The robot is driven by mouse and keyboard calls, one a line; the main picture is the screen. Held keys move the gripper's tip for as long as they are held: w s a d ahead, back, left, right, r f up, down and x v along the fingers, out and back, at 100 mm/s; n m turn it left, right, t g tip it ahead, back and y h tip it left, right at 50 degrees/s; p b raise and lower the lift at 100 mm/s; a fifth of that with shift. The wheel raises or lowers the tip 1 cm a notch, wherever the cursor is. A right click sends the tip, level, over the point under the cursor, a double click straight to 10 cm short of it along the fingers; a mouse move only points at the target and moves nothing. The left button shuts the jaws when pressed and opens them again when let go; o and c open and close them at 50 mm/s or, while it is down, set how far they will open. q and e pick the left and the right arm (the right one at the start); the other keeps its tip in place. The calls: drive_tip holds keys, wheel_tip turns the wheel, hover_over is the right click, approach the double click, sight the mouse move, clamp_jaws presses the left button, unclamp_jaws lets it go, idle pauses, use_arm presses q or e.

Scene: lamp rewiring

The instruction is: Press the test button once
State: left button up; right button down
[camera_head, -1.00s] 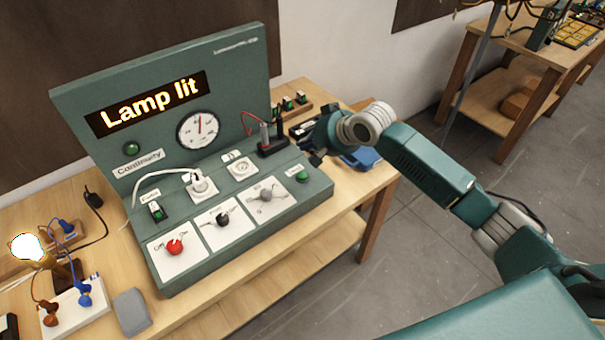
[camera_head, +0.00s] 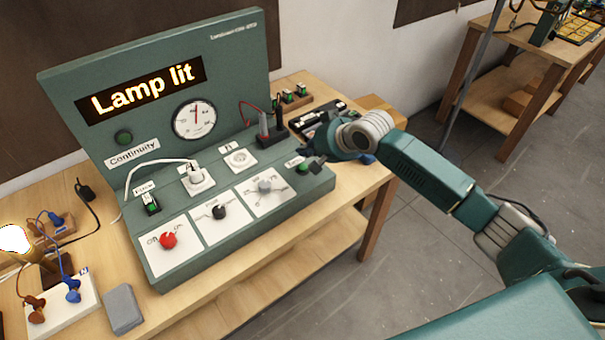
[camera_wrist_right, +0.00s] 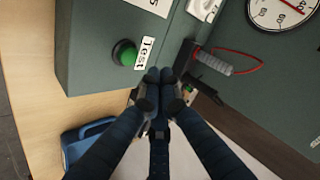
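The green test button (camera_head: 302,167) is at the right end of the green console's sloping front, partly hidden by my right gripper (camera_head: 314,162). In the right wrist view the button (camera_wrist_right: 124,52) stands beside its "Test" label (camera_wrist_right: 146,50). The dark fingers of my right gripper (camera_wrist_right: 160,78) are together and empty, with their tips just beside the button and label. I cannot tell whether they touch the panel. The console display (camera_head: 142,88) reads "Lamp lit", and the bulb (camera_head: 14,239) at far left glows. My left gripper is out of view.
The console carries a red knob (camera_head: 168,240), a black knob (camera_head: 218,212), a grey knob (camera_head: 264,186) and a white plug (camera_head: 195,174). Red and black probes (camera_head: 264,128) stand behind the button. A grey block (camera_head: 123,309) lies on the bench at front left.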

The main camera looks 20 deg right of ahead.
sight(305, 167)
drive_tip(key=shift+f, duration=1.3)
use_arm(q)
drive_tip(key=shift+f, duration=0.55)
use_arm(e)
drive_tip(key=shift+f, duration=0.15)
drive_tip(key=shift+f, duration=0.25)
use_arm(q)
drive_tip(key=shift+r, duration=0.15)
use_arm(e)
drive_tip(key=shift+f, duration=0.5)
idle(0.4)
use_arm(q)
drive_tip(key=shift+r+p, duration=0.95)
drive_tip(key=shift+p, duration=0.05)
use_arm(e)
drive_tip(key=shift+r, duration=0.85)
